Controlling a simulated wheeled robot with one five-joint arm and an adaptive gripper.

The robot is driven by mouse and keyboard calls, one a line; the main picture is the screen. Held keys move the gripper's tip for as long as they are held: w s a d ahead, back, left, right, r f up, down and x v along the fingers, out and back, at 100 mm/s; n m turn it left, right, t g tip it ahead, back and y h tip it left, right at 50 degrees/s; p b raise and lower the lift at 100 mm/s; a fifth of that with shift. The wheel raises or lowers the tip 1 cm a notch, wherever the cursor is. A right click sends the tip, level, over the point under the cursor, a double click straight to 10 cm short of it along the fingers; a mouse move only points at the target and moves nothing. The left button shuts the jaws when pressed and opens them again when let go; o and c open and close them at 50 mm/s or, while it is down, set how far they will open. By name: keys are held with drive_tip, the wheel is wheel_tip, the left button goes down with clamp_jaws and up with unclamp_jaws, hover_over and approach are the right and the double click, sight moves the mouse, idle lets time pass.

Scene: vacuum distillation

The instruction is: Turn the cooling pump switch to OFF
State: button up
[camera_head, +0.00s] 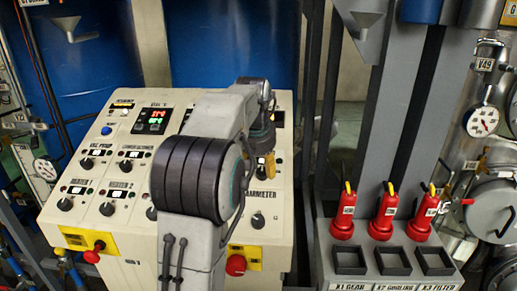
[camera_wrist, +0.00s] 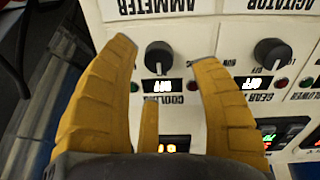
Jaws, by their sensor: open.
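The cooling switch is a black round knob (camera_wrist: 158,58) in the wrist view. My gripper (camera_wrist: 166,50) is open, with one yellow finger to each side of the knob and clear gaps between. I cannot tell how far the fingertips are from the panel. In the head view my yellow fingers (camera_head: 268,165) show at the right part of the cream control panel (camera_head: 110,252); my arm hides the cooling knob there.
A gear switch knob (camera_wrist: 272,52), its display reading OFF, sits right of my right finger. Red emergency buttons (camera_head: 236,265) stick out of the panel's front. Blue drums (camera_head: 235,45) stand behind.

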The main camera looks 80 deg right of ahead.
drive_tip(key=v, duration=0.7)
drive_tip(key=shift+r, duration=0.2)
drive_tip(key=shift+a, duration=0.1)
idle(0.5)
